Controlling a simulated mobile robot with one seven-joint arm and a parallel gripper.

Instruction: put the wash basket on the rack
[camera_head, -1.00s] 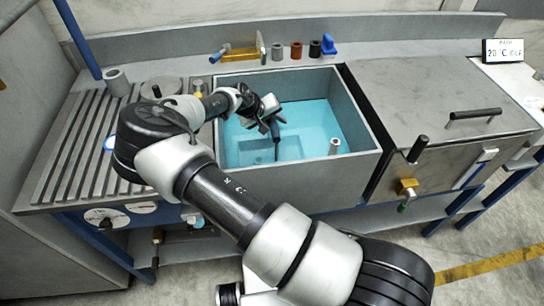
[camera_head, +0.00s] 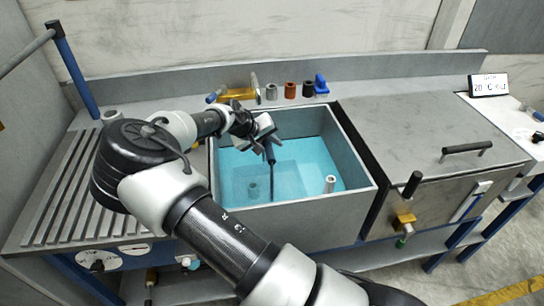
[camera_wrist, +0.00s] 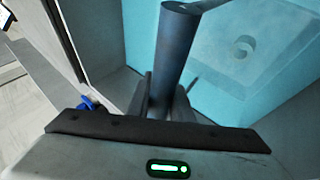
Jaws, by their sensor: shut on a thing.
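My gripper (camera_head: 264,130) is over the back left part of the blue-lined basin (camera_head: 300,201). It is shut on a dark, upright rod-like handle (camera_head: 270,153), which also shows large in the wrist view (camera_wrist: 178,45). I take this to be the wash basket's handle. A pale, squarish shape (camera_head: 275,182) lies below it in the blue; I cannot tell whether it is the basket's body or part of the basin floor. A slatted grey surface (camera_head: 62,185), which looks like the rack, lies left of the basin, partly behind my arm.
A brass tap (camera_head: 238,94) and several small coloured cylinders stand behind the basin. A closed metal lid (camera_head: 425,130) with a handle is at the right. The basin walls stand around my gripper.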

